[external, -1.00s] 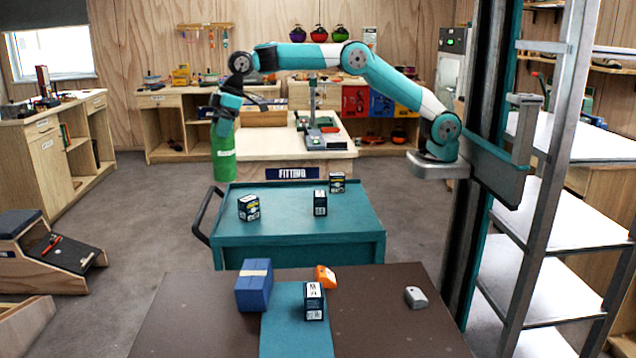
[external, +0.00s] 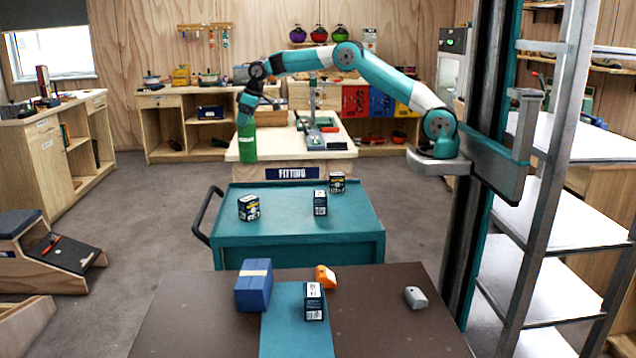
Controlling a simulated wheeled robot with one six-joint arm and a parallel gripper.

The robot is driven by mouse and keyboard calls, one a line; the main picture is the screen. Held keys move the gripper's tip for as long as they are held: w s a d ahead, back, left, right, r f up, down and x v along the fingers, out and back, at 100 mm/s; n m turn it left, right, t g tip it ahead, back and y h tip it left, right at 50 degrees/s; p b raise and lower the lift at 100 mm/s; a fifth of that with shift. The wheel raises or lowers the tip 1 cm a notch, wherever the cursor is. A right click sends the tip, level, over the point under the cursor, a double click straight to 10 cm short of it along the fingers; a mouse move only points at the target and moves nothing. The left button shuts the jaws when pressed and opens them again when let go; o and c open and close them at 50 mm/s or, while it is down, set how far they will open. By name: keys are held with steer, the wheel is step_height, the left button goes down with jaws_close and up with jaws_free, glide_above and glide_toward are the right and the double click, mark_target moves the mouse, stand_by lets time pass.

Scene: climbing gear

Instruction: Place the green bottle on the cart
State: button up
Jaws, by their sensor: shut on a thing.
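The green bottle (external: 247,146) hangs upright from my gripper (external: 246,116), which is shut on its upper part. The fingertips are small and hard to make out at this distance. The bottle is in the air, above the far left part of the teal cart (external: 270,238) in the picture. Its bottom shows over the pale front edge of the fitting bench, and a gap shows between it and the cart top. The cart has a dark handle (external: 203,217) on its left.
The cart's front left and right top are clear. A brown table (external: 390,310) with a blue block (external: 254,285) is nearer.

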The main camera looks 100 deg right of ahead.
mark_target(247, 155)
step_height(247, 155, down, 13)
steer(key=p, duration=0.3)
steer(key=shift+f, duration=0.35)
steer(key=shift+f, duration=0.25)
steer(key=o, duration=1.4)
steer(key=shift+r, duration=0.1)
